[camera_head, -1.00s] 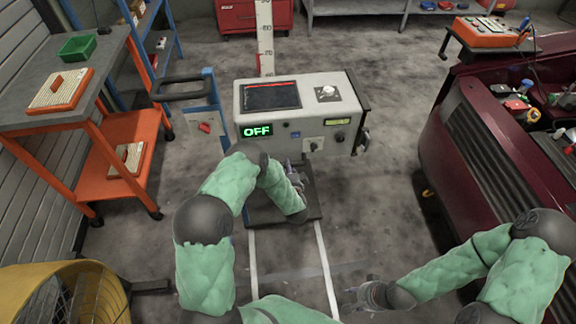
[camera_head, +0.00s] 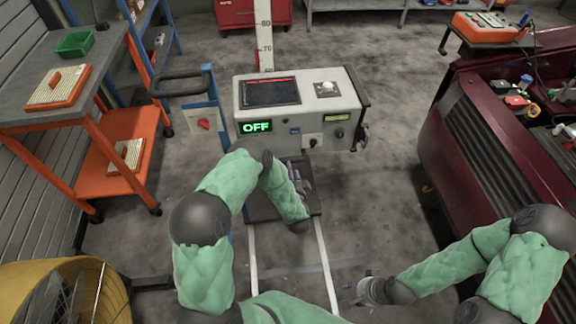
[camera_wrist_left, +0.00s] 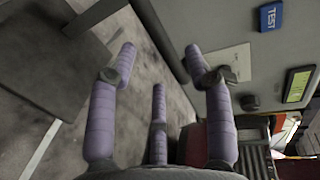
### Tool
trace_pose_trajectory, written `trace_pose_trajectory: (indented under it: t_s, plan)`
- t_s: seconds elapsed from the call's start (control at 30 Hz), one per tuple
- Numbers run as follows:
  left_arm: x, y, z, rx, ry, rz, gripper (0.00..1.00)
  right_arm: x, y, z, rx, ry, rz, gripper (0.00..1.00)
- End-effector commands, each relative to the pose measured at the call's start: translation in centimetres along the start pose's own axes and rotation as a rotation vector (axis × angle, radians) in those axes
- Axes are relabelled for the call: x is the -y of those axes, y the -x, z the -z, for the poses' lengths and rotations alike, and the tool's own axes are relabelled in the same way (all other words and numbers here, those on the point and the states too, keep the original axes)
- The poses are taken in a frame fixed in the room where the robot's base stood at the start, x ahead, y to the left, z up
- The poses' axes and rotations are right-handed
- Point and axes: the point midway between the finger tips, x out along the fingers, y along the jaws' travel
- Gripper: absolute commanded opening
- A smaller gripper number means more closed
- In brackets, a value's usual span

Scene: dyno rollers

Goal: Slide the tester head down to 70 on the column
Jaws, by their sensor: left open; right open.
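The tester head (camera_head: 285,118) is a pale grey box with a dark screen, a green "OFF" display (camera_head: 255,127) and several controls. In the left wrist view the head's front face (camera_wrist_left: 225,20) shows a blue TEST button (camera_wrist_left: 270,17) and a white plate (camera_wrist_left: 232,62), partly covered by a finger. My left gripper (camera_head: 302,177) is open and empty just below the front face. My right gripper (camera_head: 368,291) is open, low and apart.
A blue post with a black handle (camera_head: 180,85) and red switch stands left of the head. An orange workbench (camera_head: 110,150) is at left, a dark red car (camera_head: 500,150) at right, a yellow fan (camera_head: 60,295) at lower left.

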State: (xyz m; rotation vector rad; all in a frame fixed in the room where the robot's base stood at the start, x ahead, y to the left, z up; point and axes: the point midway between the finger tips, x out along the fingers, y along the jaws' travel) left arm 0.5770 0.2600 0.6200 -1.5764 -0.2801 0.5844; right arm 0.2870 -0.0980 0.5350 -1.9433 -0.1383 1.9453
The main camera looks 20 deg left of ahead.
Motion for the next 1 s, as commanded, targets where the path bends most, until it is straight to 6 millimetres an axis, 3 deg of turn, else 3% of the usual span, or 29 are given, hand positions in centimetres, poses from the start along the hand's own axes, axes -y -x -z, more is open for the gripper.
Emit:
trace_pose_trajectory:
  t_s: [0.2,0.4,1.0]
  plan:
    - [0.0,4.0,0.0,-0.002,-0.001,-0.001,0.51,0.0,0.0,0.0,0.000,0.000,0.000,0.44]
    - [0.0,5.9,0.0,0.000,-0.001,-0.001,0.51,0.0,0.0,0.0,0.000,0.000,0.000,0.44]
    - [-0.1,6.3,0.0,0.001,0.000,-0.001,0.51,0.0,0.0,0.0,0.000,0.000,0.000,0.44]
